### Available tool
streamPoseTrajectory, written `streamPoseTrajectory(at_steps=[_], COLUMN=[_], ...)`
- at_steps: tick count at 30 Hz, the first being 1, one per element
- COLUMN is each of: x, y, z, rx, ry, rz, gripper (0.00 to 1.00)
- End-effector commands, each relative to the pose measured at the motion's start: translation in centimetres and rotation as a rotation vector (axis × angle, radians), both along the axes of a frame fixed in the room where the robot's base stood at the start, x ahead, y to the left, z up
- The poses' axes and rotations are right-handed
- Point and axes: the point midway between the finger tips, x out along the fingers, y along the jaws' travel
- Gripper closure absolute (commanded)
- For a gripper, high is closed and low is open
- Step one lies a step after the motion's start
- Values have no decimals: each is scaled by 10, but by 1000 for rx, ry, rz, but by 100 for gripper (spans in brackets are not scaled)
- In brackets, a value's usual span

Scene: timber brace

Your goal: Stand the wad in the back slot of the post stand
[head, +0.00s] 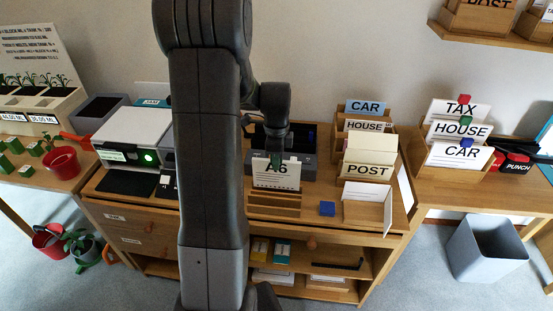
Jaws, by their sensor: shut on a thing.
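My gripper (276,158) points down over the middle of the desk and is shut on the wad.
A blue block (327,209) lies between the wooden block and the stand. A grey tray (308,170) is behind the gripper. A printer-like machine (130,135) is at left. Another stand (455,172) with TAX, HOUSE and CAR cards is at right. My arm hides the centre left.

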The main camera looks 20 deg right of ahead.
Motion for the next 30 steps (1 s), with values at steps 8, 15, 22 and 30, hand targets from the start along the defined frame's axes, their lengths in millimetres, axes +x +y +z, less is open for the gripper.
streamPoseTrajectory(at_steps=[8,15,22,30], x=[0,0,0,0], y=[0,0,0,0], z=[-2,-12,-21,-32], rx=[0,0,0,-1], ry=[0,0,0,-1], rz=[0,0,0,0], gripper=[100,100,100,100])
